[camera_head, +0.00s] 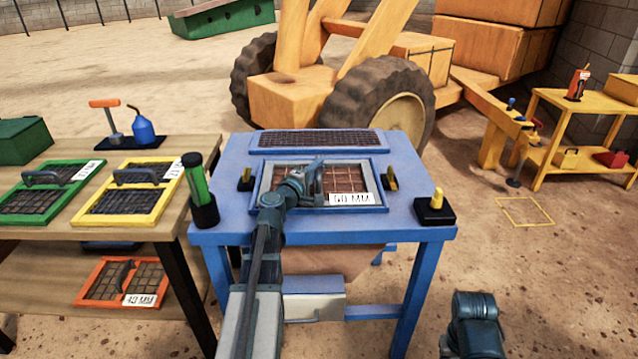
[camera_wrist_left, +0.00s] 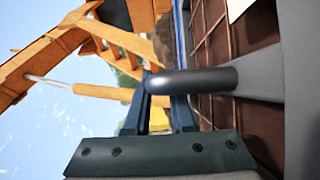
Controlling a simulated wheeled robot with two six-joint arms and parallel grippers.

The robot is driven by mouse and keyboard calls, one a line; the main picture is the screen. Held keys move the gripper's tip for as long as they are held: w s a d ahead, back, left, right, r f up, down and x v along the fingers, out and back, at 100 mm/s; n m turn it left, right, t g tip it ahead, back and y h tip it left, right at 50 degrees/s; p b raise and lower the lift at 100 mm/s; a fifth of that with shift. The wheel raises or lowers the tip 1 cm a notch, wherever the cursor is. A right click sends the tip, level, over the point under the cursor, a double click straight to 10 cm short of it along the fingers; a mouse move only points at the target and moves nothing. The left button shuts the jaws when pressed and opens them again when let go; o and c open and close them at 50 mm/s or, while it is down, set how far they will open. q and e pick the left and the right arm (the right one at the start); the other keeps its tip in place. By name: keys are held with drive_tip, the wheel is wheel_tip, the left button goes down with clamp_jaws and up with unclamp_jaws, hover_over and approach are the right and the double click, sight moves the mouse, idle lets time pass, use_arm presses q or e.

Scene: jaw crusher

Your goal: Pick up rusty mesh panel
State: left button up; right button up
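The rusty mesh panel (camera_head: 348,180) has brown mesh in a grey frame and a white label partly reading "60 MM". It lies in the blue table's top opening, and its mesh fills the right of the left wrist view (camera_wrist_left: 225,48). My left gripper (camera_head: 311,180) is at the panel's handle, and arm and gripper cover the panel's left part. My right gripper is out of view.
A green cylinder (camera_head: 198,185) stands left. A wooden bench (camera_head: 35,231) holds green and yellow framed panels. Open ground lies right.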

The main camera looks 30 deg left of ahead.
use_arm(q)
clamp_jaws()
idle(1.0)
